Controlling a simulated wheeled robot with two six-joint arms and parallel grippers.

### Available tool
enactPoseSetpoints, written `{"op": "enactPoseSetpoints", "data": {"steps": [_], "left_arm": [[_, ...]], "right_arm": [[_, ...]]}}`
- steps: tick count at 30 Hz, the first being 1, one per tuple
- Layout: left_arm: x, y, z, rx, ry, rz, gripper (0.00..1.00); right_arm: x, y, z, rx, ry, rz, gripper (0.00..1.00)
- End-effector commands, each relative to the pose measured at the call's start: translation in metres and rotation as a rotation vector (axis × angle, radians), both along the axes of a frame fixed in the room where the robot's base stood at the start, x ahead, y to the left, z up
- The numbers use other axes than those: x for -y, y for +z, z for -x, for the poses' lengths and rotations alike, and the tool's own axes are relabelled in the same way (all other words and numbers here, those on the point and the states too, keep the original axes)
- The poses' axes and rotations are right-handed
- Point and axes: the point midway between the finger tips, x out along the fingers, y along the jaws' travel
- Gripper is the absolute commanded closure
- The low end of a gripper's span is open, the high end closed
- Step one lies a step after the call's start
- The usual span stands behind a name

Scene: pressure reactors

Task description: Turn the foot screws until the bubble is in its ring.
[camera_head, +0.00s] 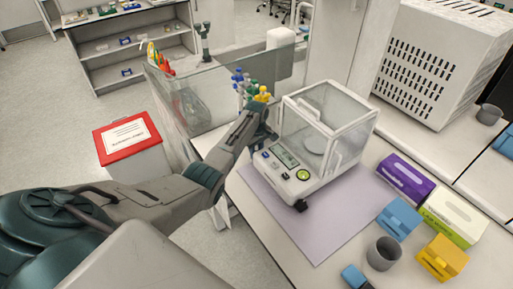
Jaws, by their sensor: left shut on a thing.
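A white balance (320,172) with a clear glass draft shield stands on a lilac mat (335,225). The round green bubble level (303,174) is on its front panel, beside the display (285,156). The bubble's place in the ring is too small to tell. A black foot screw (300,206) shows under the balance's near corner. My left gripper (262,138) is at the balance's left corner, low beside the housing, shut on the foot screw there, which the gripper mostly hides. My right gripper is not in view.
Purple (406,177) and green-white (454,213) boxes, blue (398,217) and yellow (441,257) holders and a grey cup (383,253) crowd the right. A clear screen (215,90) and colored-top items (250,88) stand behind my left arm. The mat's front is clear.

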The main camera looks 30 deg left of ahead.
Motion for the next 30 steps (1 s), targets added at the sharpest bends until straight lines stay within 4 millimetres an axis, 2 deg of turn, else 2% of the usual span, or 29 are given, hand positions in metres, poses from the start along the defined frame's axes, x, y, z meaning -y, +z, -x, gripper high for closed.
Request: {"op": "enactPoseSetpoints", "data": {"steps": [9,10,13,23,26,30], "left_arm": [[0.000,0.000,0.000,0.001,0.019,-0.001,0.95],[0.000,0.000,0.000,0.001,0.019,-0.001,0.68],[0.000,0.000,0.000,0.001,0.018,-0.001,0.50],[-0.001,0.002,-0.001,0.001,0.018,-0.001,0.50],[-0.001,0.011,-0.001,0.003,0.017,-0.001,0.50],[-0.001,0.033,-0.002,0.007,0.017,-0.003,0.50]], "right_arm": [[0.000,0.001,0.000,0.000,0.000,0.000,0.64],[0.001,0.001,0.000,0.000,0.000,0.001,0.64],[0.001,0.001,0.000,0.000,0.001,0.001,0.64],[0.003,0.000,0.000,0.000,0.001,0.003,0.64],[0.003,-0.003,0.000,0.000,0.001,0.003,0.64],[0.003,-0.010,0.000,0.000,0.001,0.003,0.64]]}}
